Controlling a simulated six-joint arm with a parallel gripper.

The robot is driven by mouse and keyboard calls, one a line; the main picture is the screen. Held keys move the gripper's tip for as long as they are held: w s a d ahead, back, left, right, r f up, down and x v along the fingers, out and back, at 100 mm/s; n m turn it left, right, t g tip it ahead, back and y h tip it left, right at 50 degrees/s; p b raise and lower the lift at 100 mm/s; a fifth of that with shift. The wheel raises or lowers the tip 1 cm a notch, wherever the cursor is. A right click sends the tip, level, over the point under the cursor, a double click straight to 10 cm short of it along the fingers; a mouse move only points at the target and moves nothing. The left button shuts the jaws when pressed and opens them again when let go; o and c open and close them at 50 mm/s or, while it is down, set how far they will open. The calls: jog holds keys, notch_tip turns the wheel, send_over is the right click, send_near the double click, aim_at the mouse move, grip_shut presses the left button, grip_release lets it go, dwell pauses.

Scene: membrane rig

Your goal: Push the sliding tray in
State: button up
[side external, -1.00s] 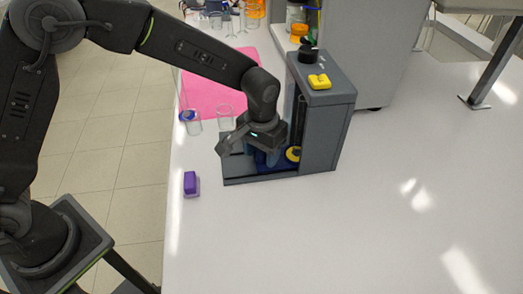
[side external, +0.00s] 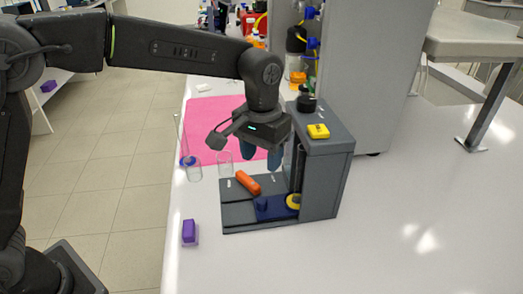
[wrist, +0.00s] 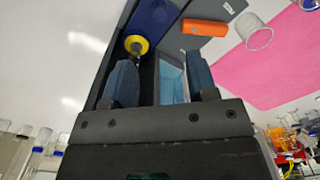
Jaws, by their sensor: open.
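The grey rig (side external: 328,165) stands on the white bench, with a flat base (side external: 236,216) reaching left. A dark blue tray (side external: 275,208) with a small raised knob lies on that base, against the upright housing; its right end is hard to make out. It also shows at the top of the wrist view (wrist: 155,15). A yellow round part (side external: 293,201) sits at its right end. My gripper (side external: 262,153) is open and empty, above the base and left of the housing, apart from the tray. Its blue fingers (wrist: 161,82) point toward the rig in the wrist view.
A yellow block (side external: 318,131) and a black knob (side external: 306,103) top the housing. A glass beaker (side external: 225,164), pink mat (side external: 208,118) and purple block (side external: 189,231) are nearby. The bench to the right is clear.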

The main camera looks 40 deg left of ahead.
aim_at(255, 206)
jog(key=shift+r, duration=0.4)
jog(key=shift+c, duration=0.4)
